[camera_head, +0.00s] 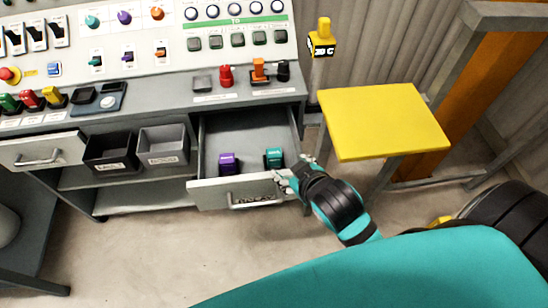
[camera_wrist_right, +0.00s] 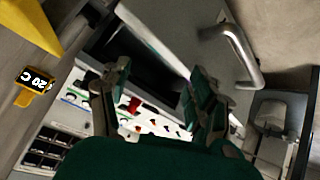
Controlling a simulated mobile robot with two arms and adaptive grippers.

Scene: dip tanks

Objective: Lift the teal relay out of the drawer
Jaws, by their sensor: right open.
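The teal relay (camera_head: 274,158) stands in the open drawer (camera_head: 250,130), near the right end of its front panel. A purple relay (camera_head: 228,161) stands to its left in the same drawer. My right gripper (camera_head: 291,172) is at the drawer's front right corner, just right of and nearer than the teal relay. Its fingers are apart with nothing seen between them; they also show spread in the right wrist view (camera_wrist_right: 160,70), beside the drawer's front panel and handle (camera_wrist_right: 240,52). I cannot make out the teal relay in that view. My left gripper is not in view.
A yellow-topped stand (camera_head: 385,118) is right of the drawer, close to my right arm. Two bins (camera_head: 163,152) sit left of the drawer under the control panel (camera_head: 150,45). A yellow thermometer-like display (camera_head: 322,45) stands behind. The floor before the drawer is clear.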

